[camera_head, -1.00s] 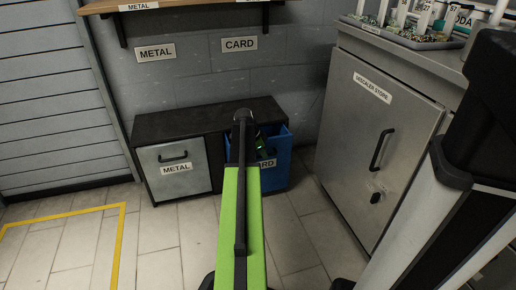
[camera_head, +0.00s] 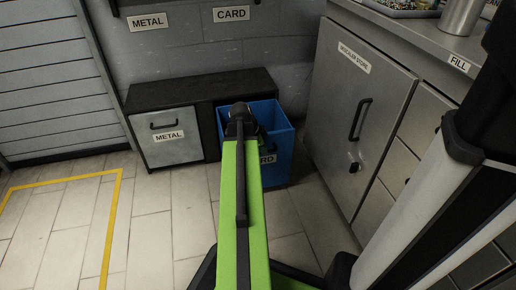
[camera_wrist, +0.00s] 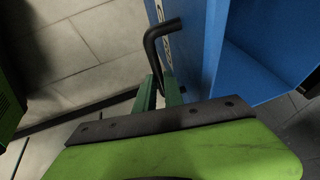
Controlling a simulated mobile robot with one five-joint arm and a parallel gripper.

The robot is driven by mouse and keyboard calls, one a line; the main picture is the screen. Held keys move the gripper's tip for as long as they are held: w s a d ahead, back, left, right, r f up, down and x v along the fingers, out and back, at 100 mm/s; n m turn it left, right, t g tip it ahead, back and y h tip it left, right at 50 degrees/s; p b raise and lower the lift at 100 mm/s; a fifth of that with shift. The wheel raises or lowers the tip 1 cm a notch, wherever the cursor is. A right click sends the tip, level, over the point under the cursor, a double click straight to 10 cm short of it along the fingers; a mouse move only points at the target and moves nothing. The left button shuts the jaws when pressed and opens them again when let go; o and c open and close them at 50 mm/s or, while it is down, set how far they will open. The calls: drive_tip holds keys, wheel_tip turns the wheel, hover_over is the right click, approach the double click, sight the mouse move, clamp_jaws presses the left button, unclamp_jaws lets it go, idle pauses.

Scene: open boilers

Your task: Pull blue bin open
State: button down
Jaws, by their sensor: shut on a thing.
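The blue bin (camera_head: 283,143), labelled CARD, stands pulled out from the black cabinet (camera_head: 203,90), at its right side. In the head view my green arm hides part of its front. In the wrist view the blue bin (camera_wrist: 215,50) fills the upper right, with its open inside showing at the right. Its black bar handle (camera_wrist: 151,55) stands out from the front face. My gripper (camera_wrist: 161,93) is at this handle, its green fingers shut on the lower part of the bar. In the head view the fingers are hidden behind my arm.
A METAL drawer (camera_head: 167,138) is shut at the left of the cabinet. A grey cupboard (camera_head: 350,110) with a black handle stands to the right, close to the bin. The tiled floor (camera_head: 155,220) in front is clear, with a yellow line (camera_head: 112,220) at the left.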

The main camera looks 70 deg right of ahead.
drive_tip(key=shift+s, duration=0.1)
drive_tip(key=c, duration=1.5)
unclamp_jaws()
drive_tip(key=shift+a, duration=0.1)
drive_tip(key=shift+o, duration=0.2)
drive_tip(key=p+v, duration=1.6)
drive_tip(key=v, duration=0.1)
drive_tip(key=shift+r, duration=0.25)
drive_tip(key=shift+a, duration=0.1)
